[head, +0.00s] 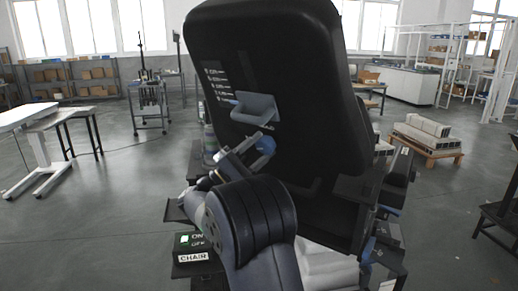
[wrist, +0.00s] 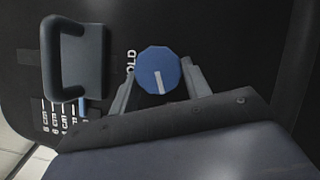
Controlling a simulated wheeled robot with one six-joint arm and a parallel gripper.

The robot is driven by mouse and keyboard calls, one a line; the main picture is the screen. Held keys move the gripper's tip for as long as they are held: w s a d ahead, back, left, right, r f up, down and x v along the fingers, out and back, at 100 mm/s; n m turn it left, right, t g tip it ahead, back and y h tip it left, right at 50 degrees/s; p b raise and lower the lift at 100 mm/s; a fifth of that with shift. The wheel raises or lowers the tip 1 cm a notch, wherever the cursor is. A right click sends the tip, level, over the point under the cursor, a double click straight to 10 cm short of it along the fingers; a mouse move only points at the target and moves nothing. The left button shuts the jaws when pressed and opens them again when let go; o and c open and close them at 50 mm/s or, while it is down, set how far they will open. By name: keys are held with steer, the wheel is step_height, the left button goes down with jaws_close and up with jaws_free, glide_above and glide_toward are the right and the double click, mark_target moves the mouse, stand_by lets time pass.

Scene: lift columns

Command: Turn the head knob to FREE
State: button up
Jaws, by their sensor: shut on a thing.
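The head knob (wrist: 160,66) is a round blue dial with a white pointer line, set on the back of the black chair. In the wrist view the line runs from the middle toward the bottom of the picture. My gripper (wrist: 161,78) has one finger on each side of the knob and is shut on it. Lettering that reads "OLD" stands left of the knob, partly covered. No FREE mark can be read. In the head view the blue knob (head: 266,145) shows at my gripper (head: 257,146), below the grey handle; its pointer is too small to read.
A grey handle (wrist: 78,60) sticks out from the chair back (head: 290,75) close to the knob, beside a slotted scale with white marks. A green-lit CHAIR box (head: 193,243) is low at the left. Tables and shelves stand farther off, with open floor between.

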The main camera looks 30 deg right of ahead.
steer(key=o, duration=1)
steer(key=shift+a+f, duration=0.1)
steer(key=b+v, duration=0.2)
steer(key=v, duration=0.8)
steer(key=shift+w+a+f+b, duration=0.1)
steer(key=shift+a+f+b, duration=0.1)
steer(key=shift+b, duration=0.1)
